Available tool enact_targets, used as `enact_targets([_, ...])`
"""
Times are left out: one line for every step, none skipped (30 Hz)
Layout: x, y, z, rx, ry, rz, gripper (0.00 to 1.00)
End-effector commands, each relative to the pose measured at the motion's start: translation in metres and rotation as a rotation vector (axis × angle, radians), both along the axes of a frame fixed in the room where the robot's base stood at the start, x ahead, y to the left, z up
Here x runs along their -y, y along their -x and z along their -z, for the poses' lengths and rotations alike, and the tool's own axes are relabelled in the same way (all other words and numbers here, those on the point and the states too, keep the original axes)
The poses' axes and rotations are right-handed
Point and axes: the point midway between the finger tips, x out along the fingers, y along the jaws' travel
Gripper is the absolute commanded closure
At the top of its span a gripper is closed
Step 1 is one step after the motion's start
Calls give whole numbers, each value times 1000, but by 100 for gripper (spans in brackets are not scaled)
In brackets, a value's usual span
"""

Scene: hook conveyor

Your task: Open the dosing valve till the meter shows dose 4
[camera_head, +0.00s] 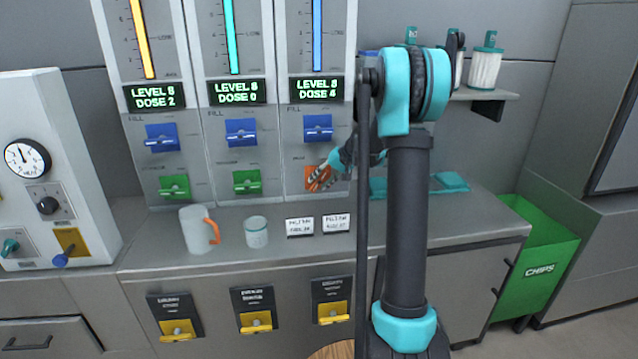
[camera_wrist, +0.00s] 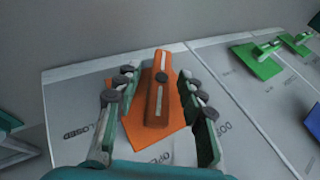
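The orange dosing valve (camera_head: 314,180) is at the bottom of the right dosing panel, partly hidden by my gripper (camera_head: 322,176) in the head view. In the wrist view the orange valve (camera_wrist: 158,105) has a raised bar handle with a pale stripe on an orange plate. My gripper (camera_wrist: 156,82) is open, one finger on each side of the handle, with visible gaps. The right panel's meter (camera_head: 316,89) reads "LEVEL 8 DOSE 4". The other meters read dose 2 (camera_head: 154,96) and dose 0 (camera_head: 237,92).
Blue fill valves (camera_head: 318,127) sit above the lower valves, with green valves (camera_head: 246,181) on the other panels. A mug with an orange handle (camera_head: 197,231), a small cup (camera_head: 256,233) and two label cards (camera_head: 300,227) stand on the counter. A green chips bin (camera_head: 540,268) is at right.

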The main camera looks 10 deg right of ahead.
Motion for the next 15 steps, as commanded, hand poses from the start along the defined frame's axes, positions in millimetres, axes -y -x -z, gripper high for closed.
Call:
enact_targets([-2, -1, 3, 1, 0, -1, 60])
enact_targets([-3, -2, 4, 0, 0, 0, 60])
enact_targets([-3, -2, 5, 0, 0, 0, 60])
enact_targets([-4, -3, 6, 0, 0, 0, 60])
enact_targets([-4, -3, 6, 0, 0, 0, 60])
enact_targets([-4, -3, 6, 0, 0, 0, 60])
enact_targets([-4, -3, 6, 0, 0, 0, 60])
enact_targets([-4, -3, 6, 0, 0, 0, 60])
enact_targets([-4, -3, 6, 0, 0, 0, 60])
enact_targets([-4, -3, 6, 0, 0, 0, 60])
enact_targets([-4, -3, 6, 0, 0, 0, 60])
enact_targets([-4, -3, 6, 0, 0, 0, 60])
enact_targets([-4, -3, 6, 0, 0, 0, 64])
enact_targets([-4, -3, 6, 0, 0, 0, 68])
enact_targets([-4, -3, 6, 0, 0, 0, 73])
